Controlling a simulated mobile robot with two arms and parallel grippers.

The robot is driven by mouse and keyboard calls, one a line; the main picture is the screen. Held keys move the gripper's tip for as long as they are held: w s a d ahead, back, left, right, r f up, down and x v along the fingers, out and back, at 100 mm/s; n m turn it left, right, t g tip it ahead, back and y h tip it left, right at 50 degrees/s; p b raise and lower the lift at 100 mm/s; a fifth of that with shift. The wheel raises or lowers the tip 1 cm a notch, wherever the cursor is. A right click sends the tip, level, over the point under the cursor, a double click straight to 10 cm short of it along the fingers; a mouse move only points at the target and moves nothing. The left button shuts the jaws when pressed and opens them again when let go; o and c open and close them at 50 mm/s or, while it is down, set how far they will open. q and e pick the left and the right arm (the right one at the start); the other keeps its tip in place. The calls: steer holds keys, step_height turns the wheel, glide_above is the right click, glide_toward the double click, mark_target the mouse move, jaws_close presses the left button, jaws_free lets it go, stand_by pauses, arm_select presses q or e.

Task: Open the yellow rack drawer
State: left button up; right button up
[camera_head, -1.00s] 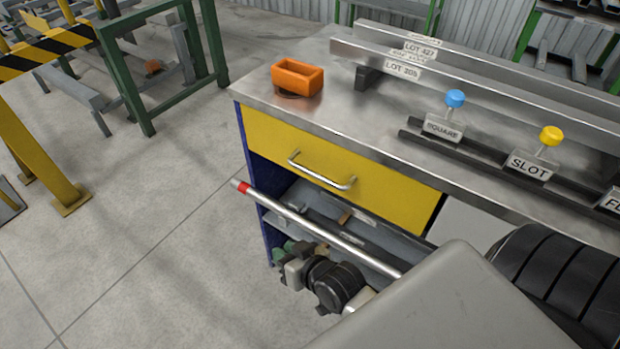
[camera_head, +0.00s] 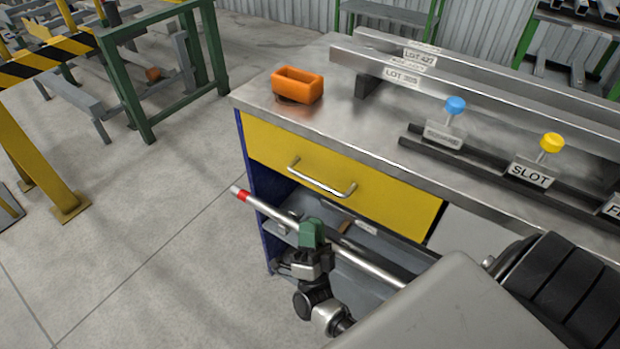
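The yellow drawer (camera_head: 385,195) is shut, its front flush under the steel top of the blue-sided rack. Its silver bow handle (camera_head: 321,183) sits on the front, with nothing touching it. My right gripper (camera_head: 311,234), with green fingertip pads, points up in front of the open shelf, below the drawer and handle and apart from the handle. My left gripper is not in view.
On the tabletop (camera_head: 345,130) are an orange bin (camera_head: 297,85), long rails, and blue and yellow knobs with labels.

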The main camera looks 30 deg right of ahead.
mark_target(310, 178)
steer(key=p+x, duration=0.2)
steer(key=x, duration=0.8)
steer(key=shift+w+r, duration=0.15)
steer(key=shift+r, duration=0.05)
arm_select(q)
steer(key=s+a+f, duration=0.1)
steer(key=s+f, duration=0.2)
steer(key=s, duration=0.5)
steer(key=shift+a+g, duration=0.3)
arm_select(e)
jaws_close()
